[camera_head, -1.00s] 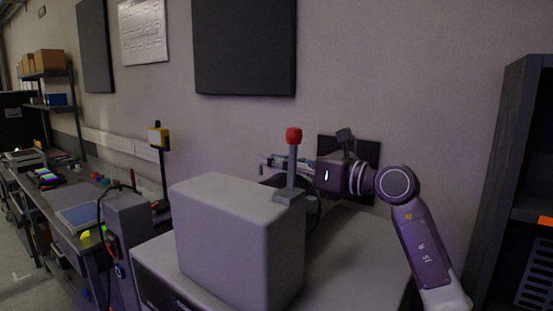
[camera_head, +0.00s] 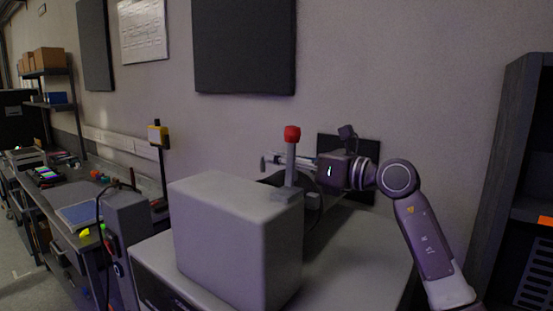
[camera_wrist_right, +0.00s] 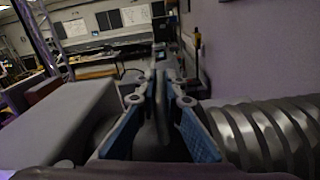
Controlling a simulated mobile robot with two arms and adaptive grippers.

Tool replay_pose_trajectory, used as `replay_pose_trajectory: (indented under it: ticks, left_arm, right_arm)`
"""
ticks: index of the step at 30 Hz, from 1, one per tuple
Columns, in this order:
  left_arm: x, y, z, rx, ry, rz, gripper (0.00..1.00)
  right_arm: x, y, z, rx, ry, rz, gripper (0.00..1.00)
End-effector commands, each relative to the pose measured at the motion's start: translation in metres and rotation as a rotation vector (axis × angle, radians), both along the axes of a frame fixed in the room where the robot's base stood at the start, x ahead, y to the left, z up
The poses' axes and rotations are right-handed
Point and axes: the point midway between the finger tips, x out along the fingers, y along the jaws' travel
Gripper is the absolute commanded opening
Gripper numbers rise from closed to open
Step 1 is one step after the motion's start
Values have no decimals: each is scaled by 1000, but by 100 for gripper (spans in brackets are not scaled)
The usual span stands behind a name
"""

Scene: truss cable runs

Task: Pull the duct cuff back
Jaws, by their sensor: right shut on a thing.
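My right gripper (camera_head: 290,160) reaches left from its wrist, behind the grey box and the red-topped post. In the right wrist view its blue-padded fingers (camera_wrist_right: 160,103) are closed on a thin dark upright tab (camera_wrist_right: 161,92). The tab seems to belong to the duct cuff, but its lower part is hidden between the fingers. A ribbed silver duct (camera_wrist_right: 265,135) lies right of the fingers in that view. In the head view the duct and cuff are mostly hidden behind the box and post. My left gripper is not in view.
A large grey box (camera_head: 235,235) stands on the bench top (camera_head: 350,250), with a red-topped post (camera_head: 291,150) at its rear right. A dark wall panel (camera_head: 365,190) is behind my wrist. A dark shelf unit (camera_head: 510,140) stands at right. The bench right of the box is clear.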

Motion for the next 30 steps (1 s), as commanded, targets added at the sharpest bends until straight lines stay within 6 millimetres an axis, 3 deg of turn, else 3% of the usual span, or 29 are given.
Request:
replay_pose_trajectory:
  ticks: [1, 9, 10, 15, 23, 30]
  left_arm:
    - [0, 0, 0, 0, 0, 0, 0]
    - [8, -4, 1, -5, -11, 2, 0]
    - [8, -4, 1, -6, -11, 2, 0]
    - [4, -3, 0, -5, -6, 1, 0]
    - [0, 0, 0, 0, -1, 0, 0]
    - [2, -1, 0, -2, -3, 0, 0]
  right_arm:
    - [6, -8, 5, 5, -8, -18, 0]
    - [8, -10, 5, 9, -8, -19, 0]
    - [8, -10, 5, 8, -7, -18, 10]
    - [7, -8, 5, 7, -8, -15, 26]
    - [6, -8, 4, 6, -7, -12, 26]
    - [-11, -34, 3, 4, -8, -15, 26]
